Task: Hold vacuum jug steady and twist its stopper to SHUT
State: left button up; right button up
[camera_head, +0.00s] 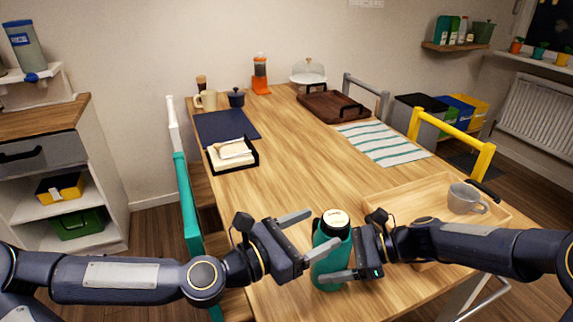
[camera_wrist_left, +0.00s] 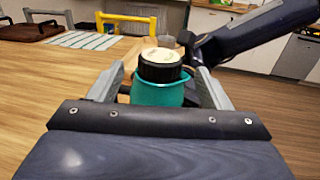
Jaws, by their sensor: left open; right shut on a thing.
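The vacuum jug (camera_head: 331,262) is a teal bottle standing upright near the front edge of the wooden table. Its black stopper with a pale top (camera_head: 335,217) is on the jug; the marking on it is too small to read. My right gripper (camera_head: 350,253) is shut on the jug's body from the right, one finger across its front. My left gripper (camera_head: 309,233) is open at the jug's left, level with its upper part. In the left wrist view the jug (camera_wrist_left: 158,94) and stopper (camera_wrist_left: 160,66) appear between the spread left fingers, with gaps at both sides.
A wooden tray (camera_head: 405,198) with a grey mug (camera_head: 462,199) lies right of the jug, under my right arm. A striped cloth (camera_head: 385,146), a dark tray (camera_head: 332,106) and a napkin holder (camera_head: 247,164) are farther back. The table's middle is clear.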

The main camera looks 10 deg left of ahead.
pick_arm(q)
jog(key=v, duration=0.6)
jog(key=w+a+r+m+g+h, duration=0.2)
jog(key=w+r+m, duration=0.5)
jog(key=w+m, duration=0.4)
jog(key=shift+w+r, duration=0.25)
jog(key=shift+w, duration=1.15)
jog(key=shift+g+h, duration=0.3)
jog(key=shift+g, duration=0.1)
